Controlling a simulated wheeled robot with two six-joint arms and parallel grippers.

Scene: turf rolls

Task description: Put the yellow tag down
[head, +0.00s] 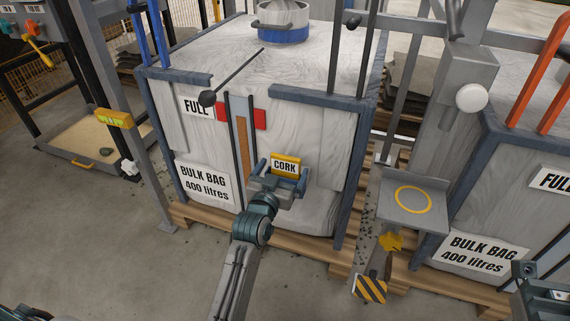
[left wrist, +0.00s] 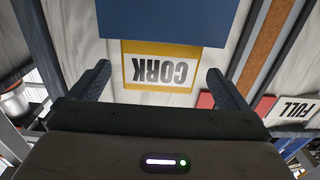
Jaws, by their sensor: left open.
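The yellow tag (head: 287,161), marked CORK on a white field, is upright in front of the pale bulk bag (head: 320,125). In the left wrist view the tag (left wrist: 162,48) shows upside down, with a plain blue panel (left wrist: 160,20) covering part of it. My left gripper (head: 284,172) is open, with one finger to each side of the tag. In the left wrist view a gap shows between each finger and the tag, and nothing is gripped. Part of what looks like my right gripper (head: 545,290) is at the lower right edge, its jaws unclear.
Dark-blue frame posts (head: 350,180) edge the bag, which stands on a wooden pallet (head: 300,244). A black-knobbed rod (head: 207,98) slants across its top front. A grey stand with a yellow ring (head: 413,199) is to the right. Another yellow tag (head: 115,118) is on the left post.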

